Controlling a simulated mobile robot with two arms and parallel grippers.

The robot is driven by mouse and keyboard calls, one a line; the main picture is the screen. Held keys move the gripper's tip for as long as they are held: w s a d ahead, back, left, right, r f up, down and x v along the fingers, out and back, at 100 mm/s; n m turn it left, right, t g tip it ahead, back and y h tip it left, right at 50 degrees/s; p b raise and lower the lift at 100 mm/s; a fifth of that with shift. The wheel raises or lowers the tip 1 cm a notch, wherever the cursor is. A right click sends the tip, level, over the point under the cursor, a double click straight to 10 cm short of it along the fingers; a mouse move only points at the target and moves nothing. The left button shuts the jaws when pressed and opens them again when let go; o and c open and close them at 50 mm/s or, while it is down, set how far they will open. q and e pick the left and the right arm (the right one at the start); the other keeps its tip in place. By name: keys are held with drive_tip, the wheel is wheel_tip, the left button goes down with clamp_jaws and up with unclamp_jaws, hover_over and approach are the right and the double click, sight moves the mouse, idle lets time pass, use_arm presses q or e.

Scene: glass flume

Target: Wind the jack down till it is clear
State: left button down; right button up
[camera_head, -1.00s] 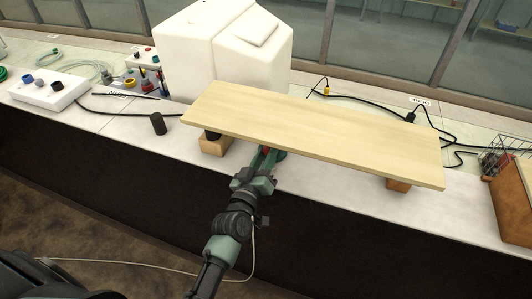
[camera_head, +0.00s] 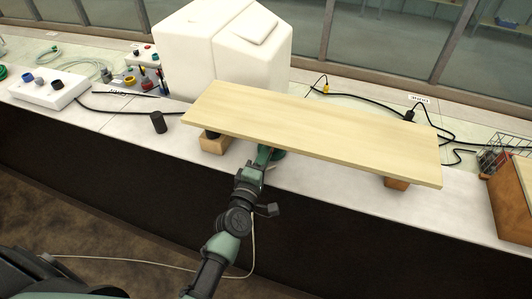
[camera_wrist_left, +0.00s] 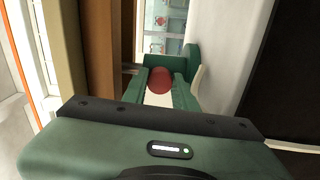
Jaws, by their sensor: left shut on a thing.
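The jack is mostly hidden under a pale wooden board (camera_head: 320,122); part of its green body (camera_head: 278,155) shows at the board's front edge. In the left wrist view the jack's green body (camera_wrist_left: 180,54) lies just beyond a red knob (camera_wrist_left: 159,80). My left gripper (camera_head: 264,157) reaches in from the front at that edge and is shut on the red knob, which sits between its green fingers in the wrist view. The board hides whether the jack's top touches it. My right gripper is not in view.
The board spans a wooden block with a dark piece on it (camera_head: 214,143) at left and another wooden block (camera_head: 396,183) at right. White tanks (camera_head: 222,55) stand behind. A black cylinder (camera_head: 158,122) stands left. Cables lie behind the board. A wooden box (camera_head: 507,207) is far right.

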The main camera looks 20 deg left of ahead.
use_arm(q)
drive_tip(key=n, duration=0.4)
drive_tip(key=shift+r+n, duration=0.1)
drive_tip(key=shift+n, duration=1.8)
drive_tip(key=c, duration=1.1)
unclamp_jaws()
drive_tip(key=shift+w, duration=0.1)
